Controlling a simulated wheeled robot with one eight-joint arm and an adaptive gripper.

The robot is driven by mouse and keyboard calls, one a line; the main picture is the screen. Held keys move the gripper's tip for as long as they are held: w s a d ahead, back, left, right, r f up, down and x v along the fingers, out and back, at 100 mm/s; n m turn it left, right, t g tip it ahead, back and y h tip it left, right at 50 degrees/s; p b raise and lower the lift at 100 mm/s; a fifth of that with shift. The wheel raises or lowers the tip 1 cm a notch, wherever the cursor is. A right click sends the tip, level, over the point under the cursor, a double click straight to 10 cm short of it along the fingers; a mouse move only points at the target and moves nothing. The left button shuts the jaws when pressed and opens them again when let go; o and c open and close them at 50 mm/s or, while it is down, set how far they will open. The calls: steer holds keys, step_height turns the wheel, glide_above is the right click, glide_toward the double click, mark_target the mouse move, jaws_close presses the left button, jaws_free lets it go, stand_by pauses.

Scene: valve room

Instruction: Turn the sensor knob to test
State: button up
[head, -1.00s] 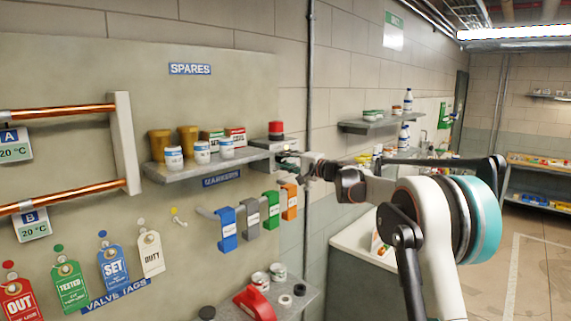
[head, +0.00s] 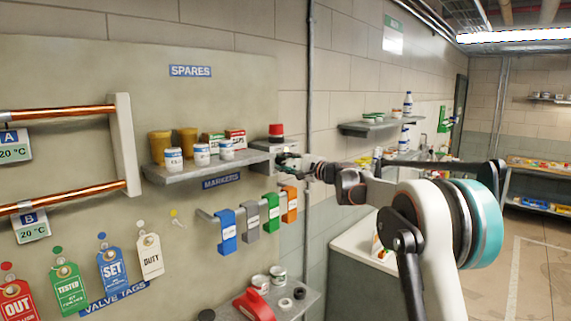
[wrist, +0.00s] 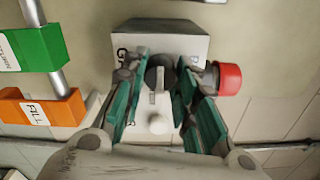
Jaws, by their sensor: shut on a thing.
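The sensor box (head: 262,147) is a small grey box with a red lamp (head: 277,129) on top, at the right end of the spares shelf. In the wrist view the box face (wrist: 165,40) shows a dark round knob (wrist: 158,70) with a pale bar across it. Partly hidden letters flank the knob. My gripper (wrist: 160,92) has its teal-lined fingers on both sides of the knob, shut on it. In the head view my gripper (head: 290,161) is at the box front and hides the knob. The red lamp shows at right in the wrist view (wrist: 229,79).
The spares shelf (head: 205,170) holds tubs, jars and small boxes left of the sensor box. Blue, grey, green and orange markers (head: 227,230) hang below. A vertical pipe (head: 309,100) runs behind my gripper. A lower shelf (head: 300,305) holds tins and a red item.

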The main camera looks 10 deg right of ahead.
steer(key=o, duration=1.1)
steer(key=shift+d, duration=0.15)
steer(key=v, duration=1.2)
